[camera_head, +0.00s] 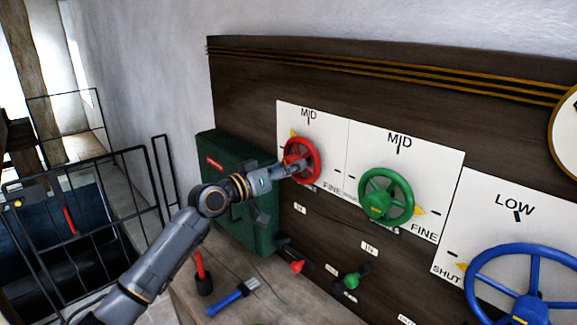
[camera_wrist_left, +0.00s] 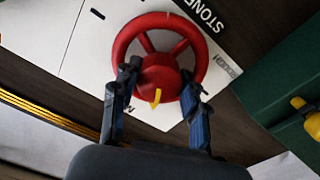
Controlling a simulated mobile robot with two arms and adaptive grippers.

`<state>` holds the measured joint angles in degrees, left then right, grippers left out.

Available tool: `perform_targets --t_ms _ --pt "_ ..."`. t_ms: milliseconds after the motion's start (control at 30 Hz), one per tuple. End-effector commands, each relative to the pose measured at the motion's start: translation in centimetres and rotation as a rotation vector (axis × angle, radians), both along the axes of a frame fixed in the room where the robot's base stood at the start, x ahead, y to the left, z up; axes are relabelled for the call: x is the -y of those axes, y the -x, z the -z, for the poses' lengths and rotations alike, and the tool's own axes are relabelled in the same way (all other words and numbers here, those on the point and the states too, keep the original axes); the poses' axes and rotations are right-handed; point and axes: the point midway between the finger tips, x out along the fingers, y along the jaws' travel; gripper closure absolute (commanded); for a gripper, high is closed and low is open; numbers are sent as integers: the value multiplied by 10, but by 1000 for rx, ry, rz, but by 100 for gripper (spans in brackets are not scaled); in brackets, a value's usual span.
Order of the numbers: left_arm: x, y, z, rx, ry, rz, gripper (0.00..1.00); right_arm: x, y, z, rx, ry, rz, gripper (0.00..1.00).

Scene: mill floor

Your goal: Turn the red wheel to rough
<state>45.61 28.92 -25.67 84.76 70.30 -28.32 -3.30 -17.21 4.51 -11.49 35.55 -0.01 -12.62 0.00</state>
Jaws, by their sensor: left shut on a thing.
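The red wheel (camera_head: 316,152) is mounted on a white dial panel (camera_head: 338,127) marked MID at the top and FINE at the lower right. A yellow pointer shows at the wheel's upper left. My left gripper (camera_head: 292,165) reaches the wheel from the left. In the left wrist view, the gripper (camera_wrist_left: 157,92) has its fingers on both sides of the hub of the red wheel (camera_wrist_left: 124,40), shut on it. My right gripper is not in view.
A green wheel (camera_head: 371,187) and a blue wheel (camera_head: 476,270) are mounted to the right. A dark green box (camera_head: 228,160) stands behind my left arm. Red and green levers and loose tools, including a blue-handled brush (camera_head: 228,301), are below. A black railing (camera_head: 100,205) stands at left.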

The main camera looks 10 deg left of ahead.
Motion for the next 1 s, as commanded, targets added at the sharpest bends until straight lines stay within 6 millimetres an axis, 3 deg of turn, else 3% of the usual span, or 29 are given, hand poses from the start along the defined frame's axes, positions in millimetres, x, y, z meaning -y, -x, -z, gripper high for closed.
perform_targets --t_ms 1000 --pt "1 0 -2 -502 757 -1 87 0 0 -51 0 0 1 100"
